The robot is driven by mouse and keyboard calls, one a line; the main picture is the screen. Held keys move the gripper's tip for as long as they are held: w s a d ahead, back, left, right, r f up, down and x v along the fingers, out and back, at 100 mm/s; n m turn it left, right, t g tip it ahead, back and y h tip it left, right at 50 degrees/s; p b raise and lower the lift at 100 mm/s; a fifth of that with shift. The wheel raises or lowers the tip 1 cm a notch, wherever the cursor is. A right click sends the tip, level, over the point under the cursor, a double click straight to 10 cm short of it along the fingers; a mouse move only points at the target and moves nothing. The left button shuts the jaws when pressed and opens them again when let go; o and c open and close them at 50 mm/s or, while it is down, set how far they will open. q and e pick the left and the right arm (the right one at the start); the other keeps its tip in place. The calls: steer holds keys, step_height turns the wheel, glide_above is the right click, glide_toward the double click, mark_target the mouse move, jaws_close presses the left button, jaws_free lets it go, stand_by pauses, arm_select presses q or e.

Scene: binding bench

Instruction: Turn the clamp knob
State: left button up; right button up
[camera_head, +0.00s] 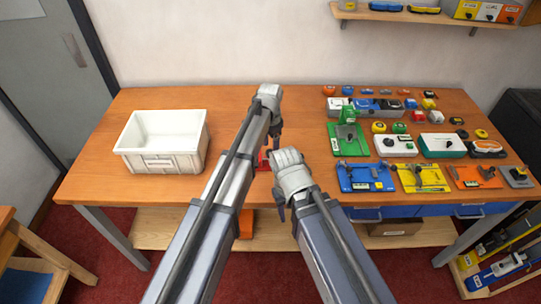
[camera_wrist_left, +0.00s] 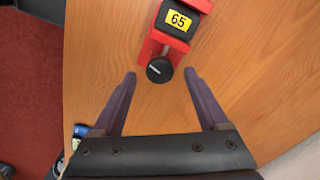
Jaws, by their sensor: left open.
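A red clamp (camera_wrist_left: 153,46) holds a dark block with a yellow label reading 65 (camera_wrist_left: 179,20). Its round black knob (camera_wrist_left: 159,70) has a white pointer line and faces my gripper. My left gripper (camera_wrist_left: 160,74) is open and empty, with one finger on each side of the knob and visible gaps, not touching it. In the head view a bit of the red clamp (camera_head: 263,160) shows between my arms; the rest is hidden. My left gripper (camera_head: 275,138) hangs just above it there. My right gripper (camera_head: 281,205) is at the table's front edge; its finger opening cannot be made out.
A white bin (camera_head: 160,163) stands on the left of the wooden table (camera_head: 95,180). Several coloured fixtures and boxes, such as a green one (camera_head: 347,142) and a blue one (camera_head: 364,178), crowd the right side. Bare tabletop lies around the clamp.

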arm_select(q)
steer(key=shift+f+b, duration=0.45)
steer(key=shift+f, duration=0.4)
jaws_close()
